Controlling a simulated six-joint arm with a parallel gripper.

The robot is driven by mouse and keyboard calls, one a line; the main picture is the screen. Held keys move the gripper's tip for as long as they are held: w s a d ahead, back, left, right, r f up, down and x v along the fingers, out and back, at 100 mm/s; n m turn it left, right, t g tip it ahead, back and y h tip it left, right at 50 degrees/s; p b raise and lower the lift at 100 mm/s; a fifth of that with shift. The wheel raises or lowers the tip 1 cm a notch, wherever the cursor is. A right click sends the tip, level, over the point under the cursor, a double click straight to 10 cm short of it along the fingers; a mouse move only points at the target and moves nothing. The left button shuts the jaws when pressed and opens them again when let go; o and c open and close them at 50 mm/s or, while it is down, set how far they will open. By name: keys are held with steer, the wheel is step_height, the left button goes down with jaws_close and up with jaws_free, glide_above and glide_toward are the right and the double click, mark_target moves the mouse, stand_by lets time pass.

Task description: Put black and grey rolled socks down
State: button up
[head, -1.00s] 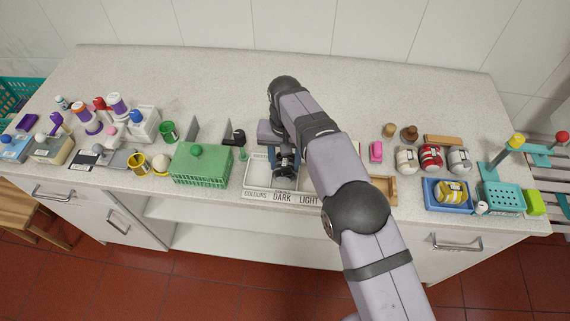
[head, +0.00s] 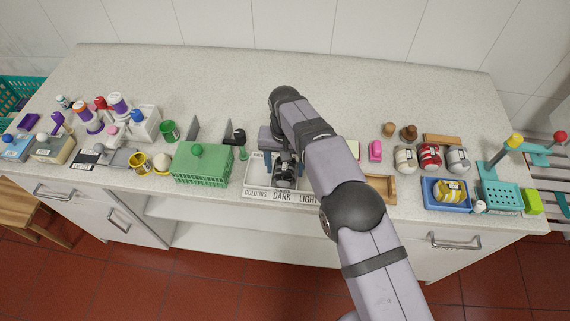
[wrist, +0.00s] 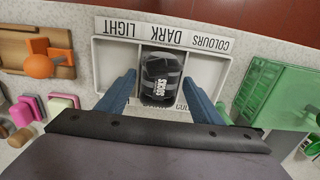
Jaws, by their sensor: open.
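The black and grey rolled socks (wrist: 162,78), with a white "SOCKS" label, lie in the middle compartment of a white sorting tray (wrist: 103,62), behind the "DARK" sign; the bundle also shows in the head view (head: 284,177). My gripper (wrist: 160,88) is open, with one blue finger on each side of the socks and gaps visible between fingers and bundle. In the head view my gripper (head: 279,160) is over the tray (head: 256,180), and my arm hides its right part. The "COLOURS" and "LIGHT" compartments look empty where visible in the wrist view.
A green lidded basket (head: 201,165) stands close left of the tray. A wooden tray (head: 381,187) and pink block (head: 375,150) are to its right. Several striped bundles and a blue tray (head: 446,203) are farther right. The counter's back strip is clear.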

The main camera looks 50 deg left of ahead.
mark_target(286, 167)
steer(key=shift+r, duration=0.1)
steer(key=shift+r, duration=0.5)
step_height(286, 167, up, 11)
steer(key=shift+w+r, duration=0.1)
steer(key=w+d+r+m, duration=0.3)
steer(key=w+d, duration=1.5)
steer(key=d, duration=0.2)
steer(key=d+m, duration=0.2)
steer(key=d, duration=0.7)
steer(key=s+d+f+m, duration=0.1)
steer(key=s+d, duration=0.1)
steer(key=d, duration=0.6)
steer(key=s+d+f+m, duration=0.1)
steer(key=s+d, duration=0.1)
steer(key=d, duration=0.7)
steer(key=s+d+f+m, duration=0.2)
steer(key=s+d+f, duration=0.2)
steer(key=s+d, duration=0.5)
steer(key=s, duration=0.3)
steer(key=shift+d+f, duration=0.3)
